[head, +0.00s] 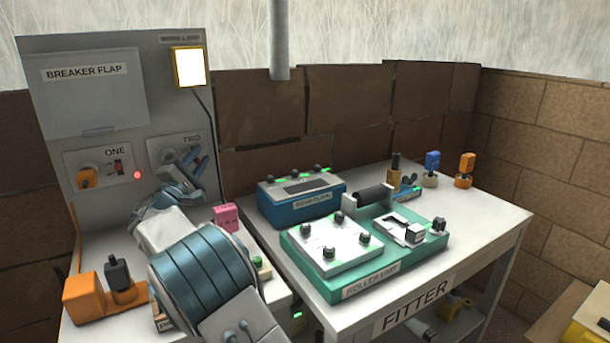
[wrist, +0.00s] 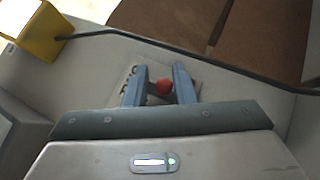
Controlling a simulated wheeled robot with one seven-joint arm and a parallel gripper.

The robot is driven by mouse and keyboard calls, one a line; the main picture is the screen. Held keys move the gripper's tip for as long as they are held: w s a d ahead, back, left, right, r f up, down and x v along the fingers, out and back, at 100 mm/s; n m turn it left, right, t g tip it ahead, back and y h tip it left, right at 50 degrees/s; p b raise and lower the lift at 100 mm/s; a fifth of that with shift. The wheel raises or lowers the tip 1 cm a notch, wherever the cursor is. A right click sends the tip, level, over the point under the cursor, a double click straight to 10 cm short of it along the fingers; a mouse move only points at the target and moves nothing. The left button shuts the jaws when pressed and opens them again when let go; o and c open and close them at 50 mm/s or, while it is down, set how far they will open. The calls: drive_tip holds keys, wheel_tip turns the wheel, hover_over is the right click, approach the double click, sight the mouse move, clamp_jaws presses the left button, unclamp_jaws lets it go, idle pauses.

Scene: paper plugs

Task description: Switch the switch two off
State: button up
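The grey wall panel (head: 120,205) carries a plate marked ONE and a plate marked TWO (head: 160,146). My gripper (head: 192,164) is at the TWO plate and covers most of it in the head view. In the wrist view, my gripper (wrist: 162,76) has its two blue-grey fingers apart, one on each side of a round red knob (wrist: 164,86) in front of a lettered plate. Narrow gaps seem to show beside the knob. The knob's lever position cannot be made out. Switch ONE (head: 116,167) has an orange plug (head: 87,178) beside it.
A lit work light (head: 189,67) sits above TWO, with a dark cable running down from it; the lamp also shows in the wrist view (wrist: 38,30). A clear breaker flap (head: 90,95) is above ONE. The fitter table (head: 480,235) with devices stands to the right.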

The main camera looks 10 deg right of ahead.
drive_tip(key=shift+r+n+g+y+p, duration=0.5)
drive_tip(key=shift+n+p, duration=0.3)
drive_tip(key=shift+p, duration=1.65)
drive_tip(key=shift+r+n+g+y+p, duration=0.3)
drive_tip(key=shift+n+y+p, duration=0.4)
drive_tip(key=shift+p, duration=1.75)
drive_tip(key=n+g+p, duration=0.1)
drive_tip(key=p, duration=0.4)
drive_tip(key=n+y+p, duration=0.1)
drive_tip(key=p, duration=0.5)
drive_tip(key=shift+w+r+n+g, duration=0.15)
drive_tip(key=shift+r+n+g, duration=0.15)
drive_tip(key=shift+r+g, duration=0.1)
drive_tip(key=d+b+v, duration=0.1)
drive_tip(key=b+v, duration=0.3)
drive_tip(key=v, duration=1)
drive_tip(key=s+d+m+g+h, duration=0.1)
drive_tip(key=s+d+m+g, duration=0.15)
drive_tip(key=d, duration=0.55)
drive_tip(key=s+d+m+g+h, duration=0.15)
drive_tip(key=d+m+g, duration=0.25)
drive_tip(key=d, duration=0.4)
drive_tip(key=s+d+m+g+y, duration=0.2)
drive_tip(key=s+d+m+g, duration=0.3)
drive_tip(key=s+d, duration=0.5)
drive_tip(key=shift+s+g+y+p, duration=0.35)
drive_tip(key=shift+s+p, duration=0.05)
drive_tip(key=shift+s, duration=0.45)
drive_tip(key=shift+f, duration=0.1)
